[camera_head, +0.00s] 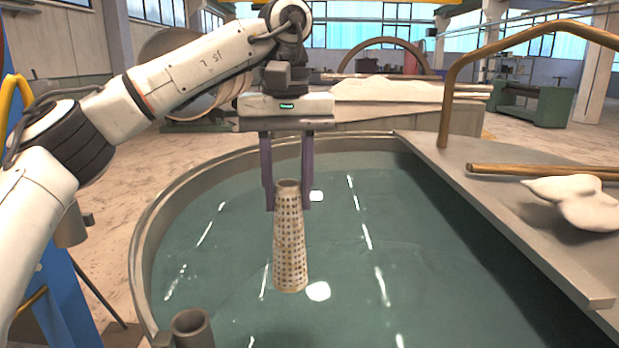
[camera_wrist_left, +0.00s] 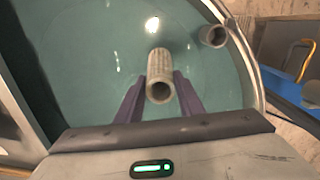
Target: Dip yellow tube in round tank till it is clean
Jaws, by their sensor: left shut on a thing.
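A pale yellowish-tan tube (camera_head: 290,245), dotted with brown marks and slightly tapered, hangs nearly upright over the round tank (camera_head: 143,240). My left gripper (camera_head: 287,208) is shut on its upper part, with one dark finger on each side. The tube's whole length shows down to its lower end, and I cannot tell whether that end touches the green liquid (camera_head: 215,270). In the left wrist view the tube (camera_wrist_left: 159,68) shows its open top end between the fingers, with the liquid beyond it. My right gripper is not in view.
A short grey pipe holder (camera_head: 192,328) stands at the tank's near left rim. At right, a metal shelf (camera_head: 475,200) carries a brown rod (camera_head: 540,171) and a white lumpy object (camera_head: 573,203). A bent brown rail (camera_head: 450,90) rises there. Open liquid surrounds the tube.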

